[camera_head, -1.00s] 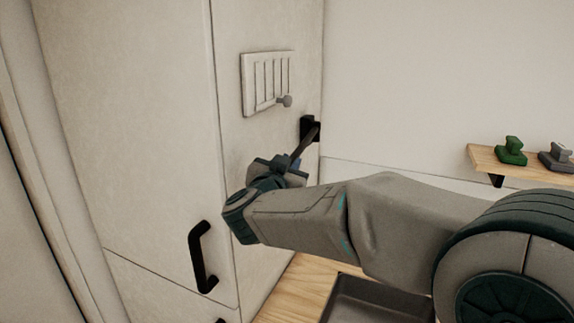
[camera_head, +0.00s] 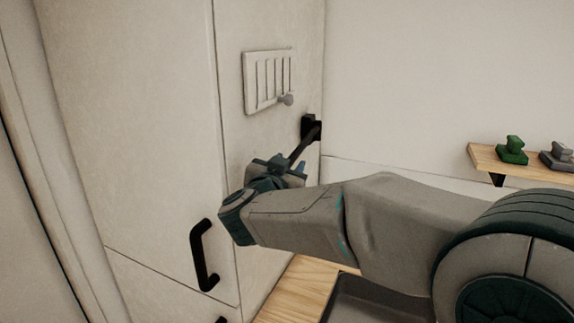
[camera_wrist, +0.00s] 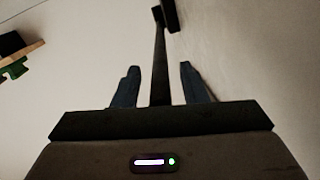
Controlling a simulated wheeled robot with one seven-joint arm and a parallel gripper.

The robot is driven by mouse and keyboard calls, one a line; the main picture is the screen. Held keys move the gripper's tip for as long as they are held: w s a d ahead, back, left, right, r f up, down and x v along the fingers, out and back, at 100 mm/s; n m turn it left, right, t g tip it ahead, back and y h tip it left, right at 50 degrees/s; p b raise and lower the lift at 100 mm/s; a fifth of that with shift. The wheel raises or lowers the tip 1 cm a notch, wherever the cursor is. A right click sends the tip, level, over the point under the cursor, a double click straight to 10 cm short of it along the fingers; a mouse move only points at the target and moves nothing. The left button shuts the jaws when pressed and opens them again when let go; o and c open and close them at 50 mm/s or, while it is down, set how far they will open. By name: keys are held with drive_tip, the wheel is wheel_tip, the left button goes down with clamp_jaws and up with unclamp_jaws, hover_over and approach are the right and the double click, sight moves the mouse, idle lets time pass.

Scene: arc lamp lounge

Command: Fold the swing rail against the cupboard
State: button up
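The swing rail (camera_head: 304,145) is a dark bar hinged on a black bracket (camera_head: 310,127) near the right edge of the cupboard (camera_head: 140,130). It slants down and left from the bracket to my gripper (camera_head: 281,165). In the wrist view the rail (camera_wrist: 160,65) runs between the two fingers of my gripper (camera_wrist: 158,72), with a gap on each side. The fingers are open around it, not clamped. The rail's near end is hidden by my gripper. The rail stands a little out from the cupboard face.
A slotted pale panel with a round knob (camera_head: 269,80) is on the cupboard above the rail. A black door handle (camera_head: 203,257) is left of my wrist. A wooden shelf (camera_head: 487,158) with a green object (camera_head: 513,150) is at right. A dark tray (camera_head: 375,302) is below my arm.

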drive_tip(key=b+v, duration=0.2)
drive_tip(key=v, duration=1.1)
drive_tip(key=shift+s+a+b, duration=0.15)
drive_tip(key=shift+b, duration=0.2)
